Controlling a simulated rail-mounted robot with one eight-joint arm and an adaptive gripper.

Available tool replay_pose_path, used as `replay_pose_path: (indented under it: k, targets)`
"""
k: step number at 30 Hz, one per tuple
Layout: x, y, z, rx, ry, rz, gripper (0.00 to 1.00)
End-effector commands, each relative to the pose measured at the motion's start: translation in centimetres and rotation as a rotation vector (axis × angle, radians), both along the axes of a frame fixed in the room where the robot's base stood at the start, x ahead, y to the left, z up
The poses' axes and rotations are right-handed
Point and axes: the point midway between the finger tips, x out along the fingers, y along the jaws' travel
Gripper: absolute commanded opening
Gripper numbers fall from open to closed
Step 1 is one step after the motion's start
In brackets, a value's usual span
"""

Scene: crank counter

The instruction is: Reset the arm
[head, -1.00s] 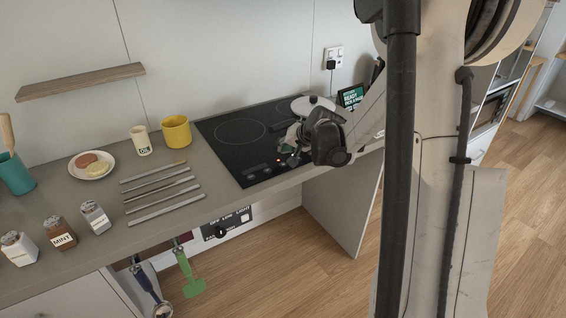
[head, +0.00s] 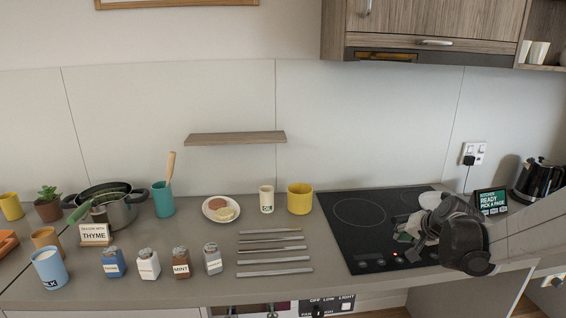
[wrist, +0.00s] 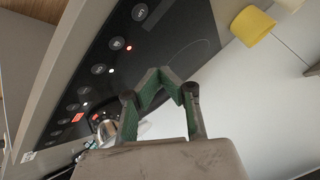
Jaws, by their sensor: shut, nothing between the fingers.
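My gripper (head: 408,240) hangs over the front right part of the black cooktop (head: 352,237) in the head view, with my arm reaching in from the right. In the wrist view, the two green-and-dark fingers of my gripper (wrist: 158,76) come together at their tips with nothing between them. The cooktop (wrist: 165,30) lies beyond them, with its lit touch controls along the left. My gripper and wrist hide part of the cooktop's right side in the head view.
A white lid-like thing (head: 430,200) sits behind my gripper. A yellow mug (head: 300,199), an oil cup (head: 266,199), several metal strips (head: 275,258) and labelled jars (head: 181,263) are left of the cooktop.

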Motion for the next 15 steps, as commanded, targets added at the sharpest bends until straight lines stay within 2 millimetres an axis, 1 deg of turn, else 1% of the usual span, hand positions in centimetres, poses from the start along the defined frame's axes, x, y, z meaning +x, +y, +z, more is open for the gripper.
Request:
replay_pose_path:
  k: [1, 6, 11, 15]
  targets:
    - [-1.0, 1.3, 1.0, -0.015, 0.006, 0.017, 0.00]
    - [-4.4, 4.9, 3.9, -0.073, 0.029, 0.071, 0.00]
    - [-8.0, 7.8, 6.0, -0.130, 0.048, 0.120, 0.00]
    - [-11.3, 10.2, 7.4, -0.178, 0.062, 0.164, 0.00]
